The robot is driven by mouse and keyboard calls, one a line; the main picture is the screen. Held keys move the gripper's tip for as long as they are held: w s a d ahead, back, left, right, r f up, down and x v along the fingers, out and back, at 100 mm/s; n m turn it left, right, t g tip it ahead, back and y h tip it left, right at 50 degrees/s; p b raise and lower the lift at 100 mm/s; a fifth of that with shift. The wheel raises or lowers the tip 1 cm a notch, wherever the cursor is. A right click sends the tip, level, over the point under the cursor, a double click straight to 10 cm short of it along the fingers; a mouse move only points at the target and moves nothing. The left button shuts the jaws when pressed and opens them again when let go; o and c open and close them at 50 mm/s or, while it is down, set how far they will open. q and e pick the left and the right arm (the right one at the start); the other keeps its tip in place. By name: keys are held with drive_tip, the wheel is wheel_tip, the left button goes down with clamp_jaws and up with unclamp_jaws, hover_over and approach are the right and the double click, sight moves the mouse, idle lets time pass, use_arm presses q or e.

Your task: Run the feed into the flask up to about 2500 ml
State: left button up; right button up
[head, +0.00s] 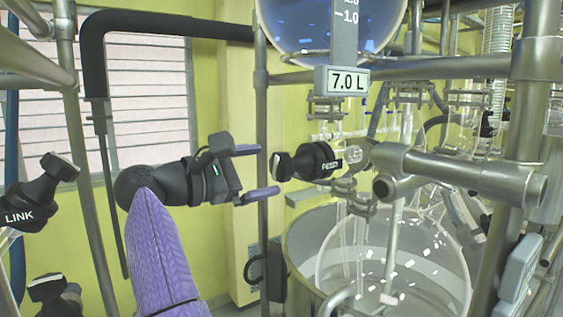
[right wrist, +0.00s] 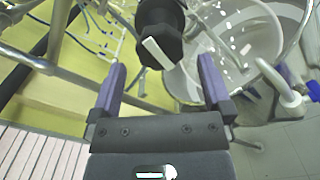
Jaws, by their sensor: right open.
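The feed valve has a black knob (head: 305,162) with white lettering and a flat bar handle facing left. It sits on the pipework above the large clear glass flask (head: 395,262). My right gripper (head: 268,170) is open and empty, its purple fingers pointing at the knob from the left with a small gap. In the right wrist view the knob (right wrist: 160,28) lies just beyond and between the fingertips (right wrist: 162,68). A blue-filled vessel (head: 330,22) hangs above, with a display (head: 348,80) reading 7.0 L. The level in the flask cannot be read. My left gripper is out of view.
Another black valve (head: 38,192) marked LINK is at the far left, with a further black knob (head: 52,292) below it. Metal pipes (head: 455,175) crowd the right side. A steel bath (head: 300,240) surrounds the flask. A slatted window (head: 150,95) is behind.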

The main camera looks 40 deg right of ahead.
sight(276, 167)
drive_tip(key=d, duration=0.4)
drive_tip(key=shift+s+d+p, duration=0.25)
drive_tip(key=shift+d+p, duration=0.1)
drive_tip(key=shift+d, duration=0.05)
drive_tip(key=c, duration=1.2)
drive_tip(key=shift+o, duration=0.2)
drive_tip(key=shift+n, duration=0.3)
